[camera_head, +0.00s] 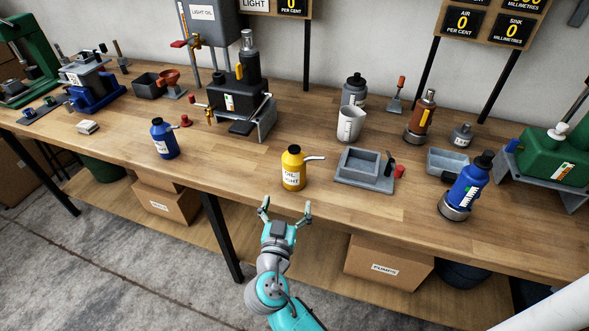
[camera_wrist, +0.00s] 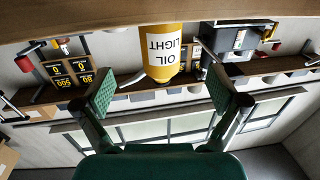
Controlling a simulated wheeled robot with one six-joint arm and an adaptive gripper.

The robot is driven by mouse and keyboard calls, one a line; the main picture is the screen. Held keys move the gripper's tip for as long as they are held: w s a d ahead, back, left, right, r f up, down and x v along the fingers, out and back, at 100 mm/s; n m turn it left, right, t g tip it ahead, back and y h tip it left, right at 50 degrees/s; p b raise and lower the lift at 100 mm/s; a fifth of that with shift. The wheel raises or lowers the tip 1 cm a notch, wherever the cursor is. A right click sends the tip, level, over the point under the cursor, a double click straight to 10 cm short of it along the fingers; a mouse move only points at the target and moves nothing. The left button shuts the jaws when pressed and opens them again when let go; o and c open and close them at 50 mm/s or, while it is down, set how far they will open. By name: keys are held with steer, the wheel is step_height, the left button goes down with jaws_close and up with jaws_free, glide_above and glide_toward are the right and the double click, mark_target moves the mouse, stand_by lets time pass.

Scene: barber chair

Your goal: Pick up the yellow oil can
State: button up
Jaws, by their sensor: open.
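The yellow oil can (camera_head: 293,170) stands upright on the wooden workbench near its front edge. My gripper (camera_head: 285,208) is open and empty, in front of the can at the bench edge. In the wrist view my gripper (camera_wrist: 160,92) has its two green-padded fingers spread wide. I cannot tell the exact gap to the can.
A blue bottle (camera_head: 164,138) stands left of the can. A grey tray (camera_head: 362,168) is close on its right, and a blue can (camera_head: 465,187) stands farther right. A white jug (camera_head: 350,124) is behind. The bench top (camera_head: 235,170) left of the can is clear.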

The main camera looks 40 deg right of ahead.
mark_target(292, 172)
steer(key=x, duration=1.1)
steer(key=shift+a, duration=0.1)
steer(key=shift+r, duration=0.1)
steer(key=c, duration=1.8)
steer(key=shift+r, duration=0.1)
steer(key=shift+r, duration=0.5)
step_height(292, 172, up, 2)
steer(key=shift+r, duration=0.1)
steer(key=v, duration=1.8)
steer(key=shift+r, duration=0.15)
